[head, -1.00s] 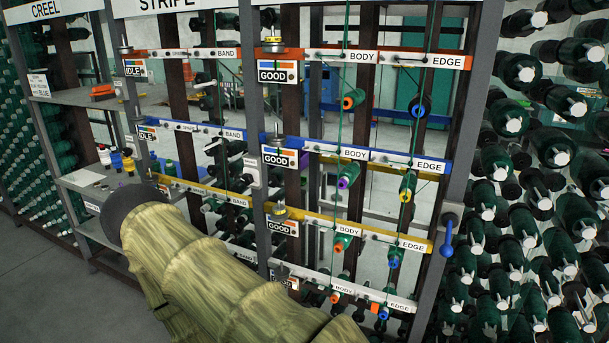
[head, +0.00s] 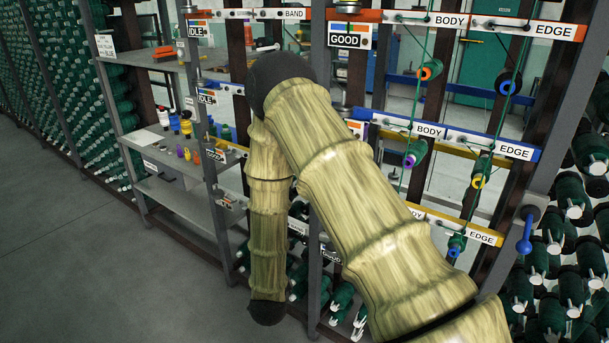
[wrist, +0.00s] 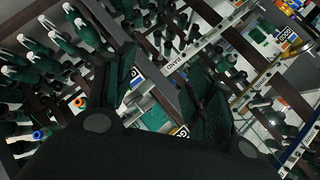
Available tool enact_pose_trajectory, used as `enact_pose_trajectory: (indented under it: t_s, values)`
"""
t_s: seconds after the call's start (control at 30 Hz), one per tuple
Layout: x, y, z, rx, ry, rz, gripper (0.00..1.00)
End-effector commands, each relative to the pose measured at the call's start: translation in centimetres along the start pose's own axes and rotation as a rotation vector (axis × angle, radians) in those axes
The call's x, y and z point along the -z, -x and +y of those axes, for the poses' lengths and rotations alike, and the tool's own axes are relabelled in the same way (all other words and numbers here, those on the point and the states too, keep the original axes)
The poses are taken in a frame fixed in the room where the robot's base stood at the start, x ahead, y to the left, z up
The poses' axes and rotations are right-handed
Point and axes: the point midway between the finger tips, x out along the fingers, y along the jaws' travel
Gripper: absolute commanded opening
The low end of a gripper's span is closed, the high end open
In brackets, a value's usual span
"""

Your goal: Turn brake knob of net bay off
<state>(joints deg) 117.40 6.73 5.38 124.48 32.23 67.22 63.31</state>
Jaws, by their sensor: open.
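A blue handle on a dark round hub (head: 525,235) is mounted on the right grey post of the net rack. It hangs downward. I see no readable label on it, so I cannot tell for sure that it is the brake knob. My gripper (wrist: 160,85) shows in the wrist view as two dark fingers spread apart, with nothing between them. It faces rack beams, spools and labels, and the blue handle is not seen there. In the head view my arm covers the middle of the rack, and I cannot make out the gripper.
Coloured beams with BODY and EDGE labels cross the rack, with thin green cords and spools. A GOOD sign (head: 346,40) hangs at the upper bay. Grey shelves (head: 165,140) with small bottles stand left. Green spools crowd the right side. The floor (head: 90,260) at left is clear.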

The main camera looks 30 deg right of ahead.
Motion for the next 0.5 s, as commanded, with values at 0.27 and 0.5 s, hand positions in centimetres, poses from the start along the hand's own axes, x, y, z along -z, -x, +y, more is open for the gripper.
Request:
enact_pose_trajectory:
  t_s: [0.27, 0.5]
  values:
    - [6.2, -0.7, -16.2, 0.339, -0.763, 0.246, 0.54]
    - [11.8, 2.2, -25.6, 0.637, -1.314, 0.358, 0.54]
